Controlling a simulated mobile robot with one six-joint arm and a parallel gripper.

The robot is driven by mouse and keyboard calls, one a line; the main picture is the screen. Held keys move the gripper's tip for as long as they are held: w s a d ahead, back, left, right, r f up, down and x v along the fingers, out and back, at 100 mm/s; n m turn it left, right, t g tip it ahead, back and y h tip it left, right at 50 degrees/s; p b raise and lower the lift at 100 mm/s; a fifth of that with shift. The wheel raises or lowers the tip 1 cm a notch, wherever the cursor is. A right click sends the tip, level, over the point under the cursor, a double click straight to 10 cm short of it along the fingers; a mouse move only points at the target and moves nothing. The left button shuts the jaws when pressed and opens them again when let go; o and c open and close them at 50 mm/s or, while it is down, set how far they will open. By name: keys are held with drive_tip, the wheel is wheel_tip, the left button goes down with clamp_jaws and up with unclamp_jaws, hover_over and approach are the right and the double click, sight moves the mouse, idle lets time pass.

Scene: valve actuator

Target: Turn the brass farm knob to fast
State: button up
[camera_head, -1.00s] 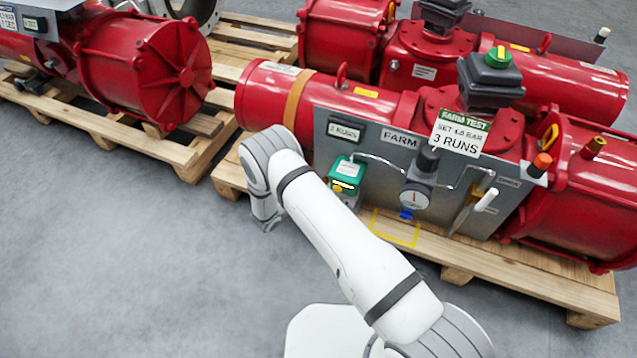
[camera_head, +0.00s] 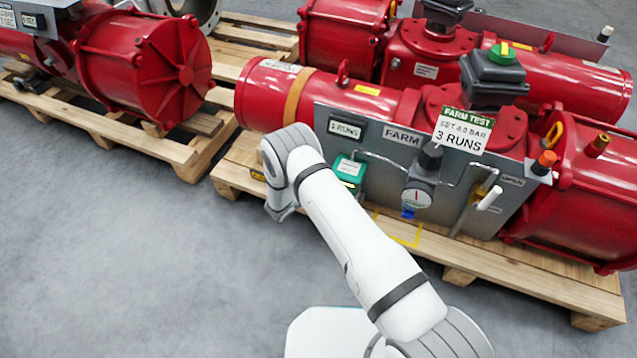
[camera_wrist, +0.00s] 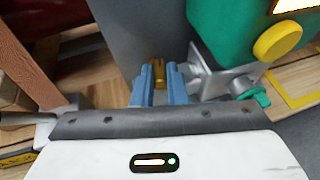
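A small brass knob (camera_wrist: 158,72) shows in the wrist view, against the grey panel and left of a metal fitting under the green box. My gripper (camera_wrist: 160,78) has its two blue fingers on either side of the knob, with a narrow gap between them. I cannot tell whether the fingers touch it. No speed marking is readable near the knob. In the head view my arm covers the knob and my gripper. The green box (camera_head: 350,170) partly shows beside my arm on the FARM panel (camera_head: 401,139).
A yellow round button (camera_wrist: 278,42) on the green box is right of the fingers. A gauge (camera_head: 417,196) and a white lever (camera_head: 489,198) are farther right on the panel. A wooden pallet (camera_head: 515,270) carries the red actuator. Open floor (camera_head: 130,260) lies left.

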clamp_jaws()
drive_tip(key=shift+d+r+n+t+y+p, duration=0.15)
drive_tip(key=shift+d+n+t+y+p, duration=0.1)
drive_tip(key=shift+n+t+y+p, duration=0.25)
drive_tip(key=shift+s+d+n+t+y+p, duration=0.1)
drive_tip(key=shift+n+t+y+p, duration=0.1)
drive_tip(key=shift+n+y, duration=0.45)
drive_tip(key=shift+w+d+n+t+y+p, duration=0.1)
drive_tip(key=shift+n+t+y, duration=0.1)
drive_tip(key=shift+n+y, duration=0.45)
drive_tip(key=shift+s+d+n+t+y+p, duration=0.1)
drive_tip(key=shift+n+t+y, duration=0.1)
drive_tip(key=shift+n+y, duration=0.45)
drive_tip(key=o, duration=0.5)
unclamp_jaws()
drive_tip(key=shift+s, duration=0.1)
drive_tip(key=shift+f+m, duration=0.2)
drive_tip(key=shift+m, duration=0.05)
